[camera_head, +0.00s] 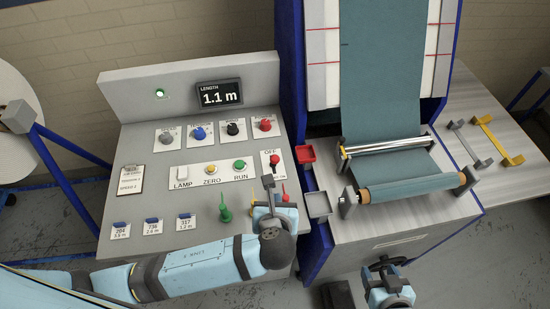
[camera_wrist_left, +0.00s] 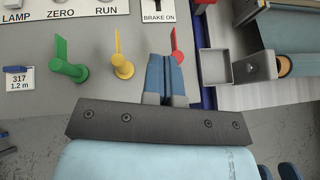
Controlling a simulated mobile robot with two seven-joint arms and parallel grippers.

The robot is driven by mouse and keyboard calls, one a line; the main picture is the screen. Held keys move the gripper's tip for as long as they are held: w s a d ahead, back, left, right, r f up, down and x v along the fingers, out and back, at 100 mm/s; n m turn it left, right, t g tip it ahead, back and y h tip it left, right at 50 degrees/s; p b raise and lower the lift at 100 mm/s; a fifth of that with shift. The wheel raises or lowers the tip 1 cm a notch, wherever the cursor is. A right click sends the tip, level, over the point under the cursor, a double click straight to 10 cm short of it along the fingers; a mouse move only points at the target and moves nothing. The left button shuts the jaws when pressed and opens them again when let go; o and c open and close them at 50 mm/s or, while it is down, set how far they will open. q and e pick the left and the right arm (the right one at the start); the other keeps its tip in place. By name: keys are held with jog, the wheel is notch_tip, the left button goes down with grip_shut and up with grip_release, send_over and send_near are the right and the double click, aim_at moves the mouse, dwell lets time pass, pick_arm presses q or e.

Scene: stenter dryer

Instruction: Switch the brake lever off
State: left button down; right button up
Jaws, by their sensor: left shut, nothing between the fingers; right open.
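The brake lever has a red knob (camera_head: 274,159) on a white plate on the grey control panel. The knob shows close under the word OFF, with a dark slot below it. My right gripper (camera_head: 386,264) is open and empty, low in front of the machine.
Green (camera_head: 225,207), yellow (camera_wrist_left: 122,66) and red (camera_head: 285,193) handles stand on the panel beside my left gripper. The fabric roll (camera_head: 412,187) is further right.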

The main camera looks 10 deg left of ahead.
aim_at(274, 162)
pick_arm(q)
jog(key=p+x, duration=0.1)
jog(key=x, duration=0.8)
jog(key=shift+a, duration=0.1)
jog(key=w, duration=0.1)
jog(key=w+p, duration=0.1)
jog(key=shift+w+a+r, duration=0.15)
jog(key=shift+w+a, duration=0.1)
jog(key=shift+w, duration=0.45)
jog(key=shift+w+a+r, duration=0.1)
jog(key=shift+w+a, duration=0.05)
jog(key=shift+w, duration=0.2)
pick_arm(e)
jog(key=shift+s+d+r+m, duration=0.15)
jog(key=shift+s+r+m, duration=0.2)
jog(key=shift+r, duration=0.2)
pick_arm(q)
jog(key=shift+w, duration=0.1)
pick_arm(e)
jog(key=shift+s, duration=0.1)
